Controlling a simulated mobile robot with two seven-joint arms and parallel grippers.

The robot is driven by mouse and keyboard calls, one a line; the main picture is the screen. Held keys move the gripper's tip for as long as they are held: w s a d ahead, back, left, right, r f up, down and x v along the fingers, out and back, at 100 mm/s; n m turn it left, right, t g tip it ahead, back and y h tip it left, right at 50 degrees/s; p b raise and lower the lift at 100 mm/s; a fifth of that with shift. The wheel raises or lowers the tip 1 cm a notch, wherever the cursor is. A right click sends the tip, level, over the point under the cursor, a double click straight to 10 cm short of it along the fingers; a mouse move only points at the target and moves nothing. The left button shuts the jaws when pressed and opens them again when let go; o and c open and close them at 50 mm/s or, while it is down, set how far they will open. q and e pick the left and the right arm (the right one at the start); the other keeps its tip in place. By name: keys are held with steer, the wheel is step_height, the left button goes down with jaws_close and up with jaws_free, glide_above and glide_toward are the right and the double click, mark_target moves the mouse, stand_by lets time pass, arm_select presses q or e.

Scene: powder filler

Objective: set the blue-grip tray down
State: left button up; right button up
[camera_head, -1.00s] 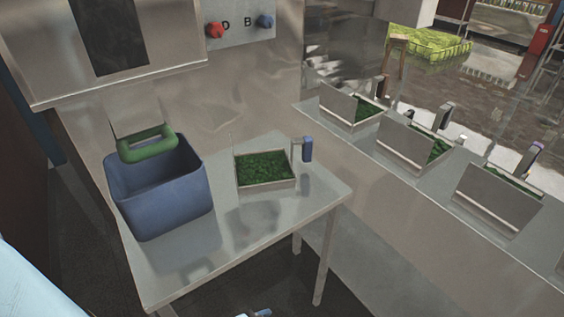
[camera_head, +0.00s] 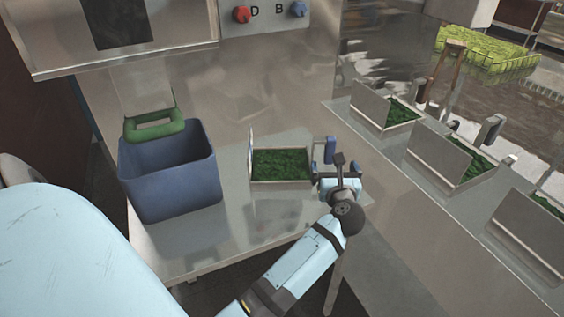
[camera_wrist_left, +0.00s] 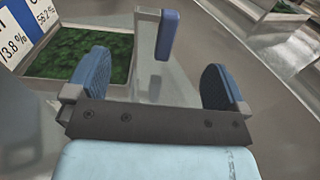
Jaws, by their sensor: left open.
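The blue-grip tray (camera_head: 281,181) is a shallow metal tray of green powder, resting level on the metal table. Its blue grip (camera_head: 330,150) stands upright at its right side. The tray (camera_wrist_left: 120,90) and its blue grip (camera_wrist_left: 167,35) also show in the left wrist view. My left gripper (camera_head: 338,178) is at the tray's right side, close to the grip. In the left wrist view its two blue pads (camera_wrist_left: 156,78) are wide apart, with nothing between them; the grip is beyond them, apart. My right gripper is not in view.
A blue bin (camera_head: 175,185) stands left of the tray, below a green-rimmed outlet (camera_head: 153,125). Red (camera_head: 241,14) and blue (camera_head: 298,9) knobs are on the wall panel. Several similar trays with green contents line the counter at right. Bare table (camera_head: 200,235) lies in front.

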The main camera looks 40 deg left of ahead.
mark_target(325, 139)
arm_select(q)
steer(key=p+x, duration=0.1)
steer(key=x, duration=0.7)
steer(key=shift+w, duration=0.1)
steer(key=shift+w+a, duration=0.3)
steer(key=shift+a, duration=0.1)
steer(key=p+x, duration=0.1)
steer(key=x, duration=0.3)
steer(key=shift+w+a+r, duration=0.1)
steer(key=shift+w+a, duration=0.15)
steer(key=shift+a, duration=0.05)
steer(key=shift+d, duration=0.1)
steer(key=c, duration=1.3)
steer(key=shift+c, duration=0.5)
steer(key=shift+r, duration=0.15)
